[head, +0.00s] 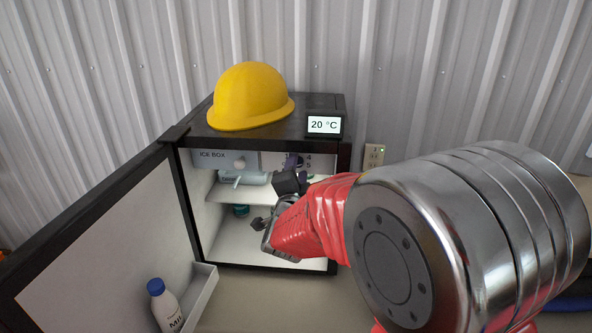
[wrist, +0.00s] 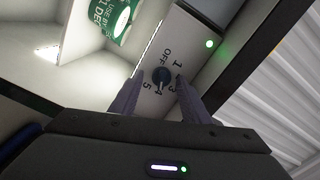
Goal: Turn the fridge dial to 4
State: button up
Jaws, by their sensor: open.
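In the wrist view the fridge dial (wrist: 160,76) is a small dark round knob on a white panel marked OFF and with numbers. A pale mark on the knob appears to point towards the 4, but this is too small to be sure. My gripper (wrist: 160,78) is open, with one finger on each side of the knob; I cannot tell whether they touch it. In the head view my gripper (head: 300,168) reaches inside the open fridge (head: 342,160) at its upper right and hides the dial.
The fridge door (head: 100,245) stands open on the left, with a milk bottle (head: 165,305) on its shelf. A yellow hard hat (head: 250,97) and a display reading 20 °C (head: 324,125) sit on top. A green-labelled container (wrist: 108,18) is nearby inside.

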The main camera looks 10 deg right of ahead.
jog(key=v, duration=1.4)
